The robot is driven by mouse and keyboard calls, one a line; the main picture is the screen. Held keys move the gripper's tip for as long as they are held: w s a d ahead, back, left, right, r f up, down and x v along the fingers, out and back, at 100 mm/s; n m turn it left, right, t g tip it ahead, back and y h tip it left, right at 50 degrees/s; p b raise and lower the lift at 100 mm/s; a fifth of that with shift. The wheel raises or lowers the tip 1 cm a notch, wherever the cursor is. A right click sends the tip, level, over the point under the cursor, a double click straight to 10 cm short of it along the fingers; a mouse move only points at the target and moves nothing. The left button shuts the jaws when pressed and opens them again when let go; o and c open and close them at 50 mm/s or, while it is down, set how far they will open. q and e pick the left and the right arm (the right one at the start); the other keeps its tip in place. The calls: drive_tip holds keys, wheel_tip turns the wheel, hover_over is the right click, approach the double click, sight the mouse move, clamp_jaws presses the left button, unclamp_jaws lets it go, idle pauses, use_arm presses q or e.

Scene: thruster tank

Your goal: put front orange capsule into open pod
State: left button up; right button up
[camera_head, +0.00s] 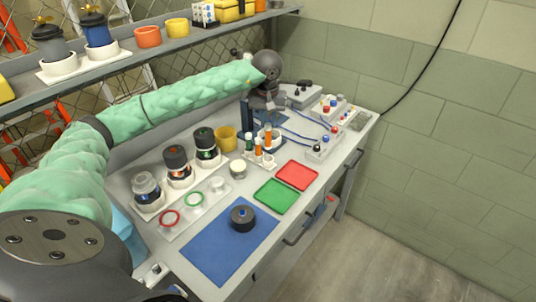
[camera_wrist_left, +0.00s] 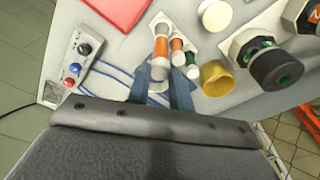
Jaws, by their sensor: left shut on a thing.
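My left gripper (camera_head: 270,116) reaches over the capsule rack from behind. In the left wrist view its fingers (camera_wrist_left: 161,84) are shut on an orange capsule (camera_wrist_left: 160,48) with white bands, held upright; it also shows in the head view (camera_head: 268,138). Whether it is clear of the rack is hard to tell. Beside it stand another orange capsule (camera_head: 258,150) and a green capsule (camera_head: 249,142). The pod (camera_head: 147,190) at the left of the pod row looks open, with no dark cap. A dark lid (camera_head: 243,217) lies on the blue mat (camera_head: 208,258). My right gripper is not in view.
Two capped pods (camera_head: 178,163) (camera_head: 206,143) and a yellow cup (camera_head: 226,138) stand between the rack and the open pod. Green (camera_head: 277,196) and red (camera_head: 298,175) trays lie in front. Switch boxes with blue cables (camera_head: 323,148) are at right. A shelf (camera_head: 100,67) runs behind.

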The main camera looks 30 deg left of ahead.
use_arm(q)
drive_tip(key=shift+r, duration=1.2)
